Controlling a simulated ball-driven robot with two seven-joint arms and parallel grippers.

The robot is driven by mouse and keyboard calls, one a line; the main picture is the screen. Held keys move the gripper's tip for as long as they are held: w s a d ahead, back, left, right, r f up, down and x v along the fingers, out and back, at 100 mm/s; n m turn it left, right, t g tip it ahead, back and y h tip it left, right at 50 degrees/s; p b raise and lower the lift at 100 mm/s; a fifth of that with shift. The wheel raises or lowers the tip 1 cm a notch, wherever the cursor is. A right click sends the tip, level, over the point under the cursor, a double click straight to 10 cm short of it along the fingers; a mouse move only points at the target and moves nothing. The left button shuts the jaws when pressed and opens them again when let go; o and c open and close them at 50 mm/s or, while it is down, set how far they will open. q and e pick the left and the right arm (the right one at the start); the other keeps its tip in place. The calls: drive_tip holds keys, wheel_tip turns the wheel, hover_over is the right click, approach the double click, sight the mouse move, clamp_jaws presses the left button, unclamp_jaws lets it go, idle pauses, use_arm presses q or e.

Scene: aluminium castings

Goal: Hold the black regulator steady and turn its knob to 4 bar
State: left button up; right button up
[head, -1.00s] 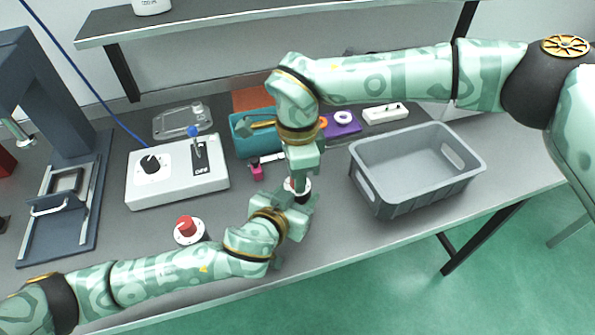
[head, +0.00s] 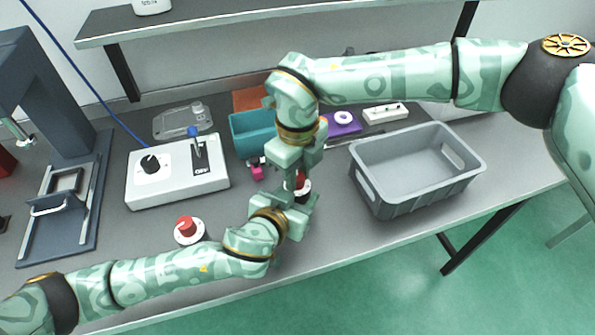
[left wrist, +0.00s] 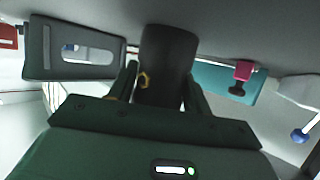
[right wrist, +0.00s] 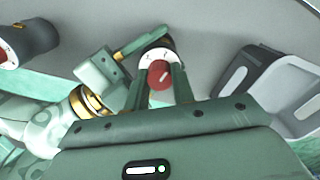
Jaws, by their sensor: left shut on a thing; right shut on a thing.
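The black regulator (head: 303,195) stands on the table between my two grippers, with a white dial and a red knob (right wrist: 160,74) on top. My left gripper (head: 298,205) is shut around the black body, which shows as a dark cylinder (left wrist: 165,62) between its fingers in the left wrist view. My right gripper (head: 299,176) comes from above and is shut on the red knob, a finger on each side. A pale pointer line shows on the knob; the dial numbers (right wrist: 150,50) are too small to read. My grippers partly hide the regulator in the head view.
A grey crate (head: 385,205) is to the right. A white control box (head: 205,183), a teal bin (head: 245,143) and a small pink item (head: 257,173) are behind. The table's front edge is close.

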use_arm(q)
drive_tip(key=shift+s+d, duration=0.1)
use_arm(e)
drive_tip(key=m, duration=0.5)
drive_tip(key=shift+w+m, duration=0.1)
drive_tip(key=shift+m, duration=0.2)
drive_tip(key=m, duration=1)
drive_tip(key=shift+w+m, duration=0.1)
drive_tip(key=shift+m, duration=0.3)
drive_tip(key=shift+d+m, duration=0.1)
drive_tip(key=shift+m, duration=2.2)
drive_tip(key=o, duration=1)
